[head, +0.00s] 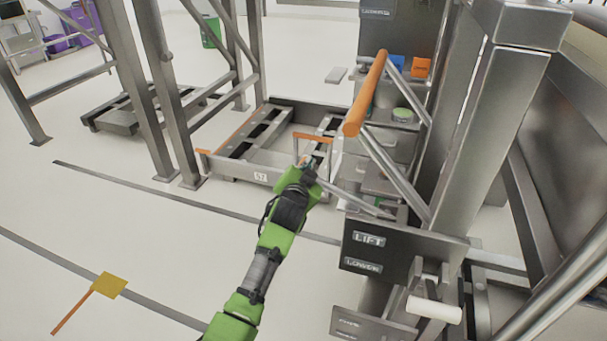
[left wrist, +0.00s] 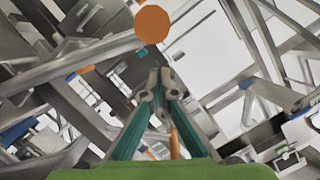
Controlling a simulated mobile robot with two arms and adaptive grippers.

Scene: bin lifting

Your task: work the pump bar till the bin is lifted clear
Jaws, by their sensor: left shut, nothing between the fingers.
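The pump bar, an orange bar (head: 366,95) on grey metal struts, slants upward at the top centre right of the head view. Its round orange end (left wrist: 152,24) faces the camera in the left wrist view, just beyond the fingertips. My left gripper (head: 309,162) is below and to the left of the bar in the head view, apart from it. In the left wrist view its fingers (left wrist: 161,78) are together with nothing between them. My right gripper is not in view. A large dark grey container (head: 565,135), possibly the bin, is cut off at the right edge.
A panel marked LIFT and LOWER (head: 390,257) stands right of my left arm, with a white handle (head: 434,308) beside it. A low numbered frame (head: 240,171) lies behind my gripper. Steel posts rise at left and right. Open floor lies at lower left, with a yellow square (head: 108,285).

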